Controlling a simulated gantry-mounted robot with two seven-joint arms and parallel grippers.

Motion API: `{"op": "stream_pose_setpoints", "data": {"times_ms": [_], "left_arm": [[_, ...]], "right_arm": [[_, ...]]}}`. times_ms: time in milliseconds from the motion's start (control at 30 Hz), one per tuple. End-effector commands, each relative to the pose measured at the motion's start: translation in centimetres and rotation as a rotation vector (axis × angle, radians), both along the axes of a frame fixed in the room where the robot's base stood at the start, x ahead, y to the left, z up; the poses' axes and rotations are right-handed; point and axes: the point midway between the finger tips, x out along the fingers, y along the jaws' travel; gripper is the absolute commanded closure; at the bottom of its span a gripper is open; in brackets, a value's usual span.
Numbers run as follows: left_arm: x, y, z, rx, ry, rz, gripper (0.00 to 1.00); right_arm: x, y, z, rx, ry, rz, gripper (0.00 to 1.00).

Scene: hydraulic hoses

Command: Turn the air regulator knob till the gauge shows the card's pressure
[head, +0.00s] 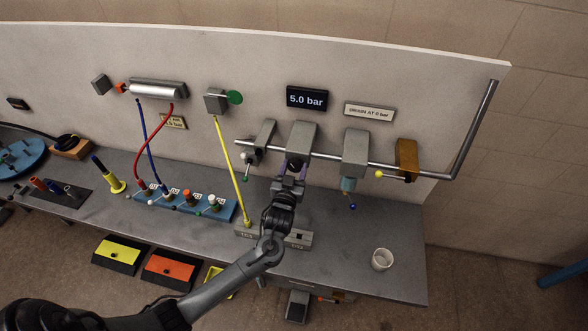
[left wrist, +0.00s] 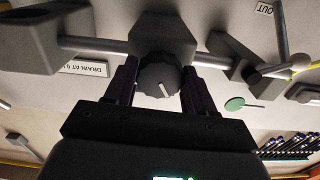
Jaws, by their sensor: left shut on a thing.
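The pressure gauge (head: 306,99) on the wall panel is a black display reading 5.0 bar. Below it, a grey regulator block (head: 302,138) sits on the metal pipe. My left gripper (head: 293,172) is under this block. In the left wrist view the dark round knob (left wrist: 161,84) with a white pointer line sits between the two fingers of my left gripper (left wrist: 160,95), which is shut on it. The knob is largely hidden in the head view. A tan card (head: 174,122) hangs behind the red hose; its writing is too small to read surely. My right gripper is out of view.
A second grey block (head: 355,147) with a bowl below and a brass block (head: 407,157) with a yellow-tipped lever stand right on the pipe. A plate (head: 370,111) reads DRAIN AT 0 bar. A yellow hose (head: 231,170) hangs left; a white cup (head: 382,260) stands right.

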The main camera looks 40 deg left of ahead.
Motion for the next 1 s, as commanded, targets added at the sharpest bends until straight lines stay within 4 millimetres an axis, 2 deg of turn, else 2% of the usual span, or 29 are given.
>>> {"op": "stream_pose_setpoints", "data": {"times_ms": [267, 700, 1000], "left_arm": [[0.0, 0.0, -0.2, -0.124, -0.063, 0.001, 0.76], [0.0, 0.0, -0.1, -0.445, -0.225, 0.002, 0.76], [0.1, 0.0, -0.1, -0.601, -0.303, 0.002, 0.76]], "right_arm": [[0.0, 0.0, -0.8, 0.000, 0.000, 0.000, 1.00], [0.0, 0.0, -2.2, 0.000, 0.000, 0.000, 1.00], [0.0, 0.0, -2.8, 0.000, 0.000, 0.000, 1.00]]}}
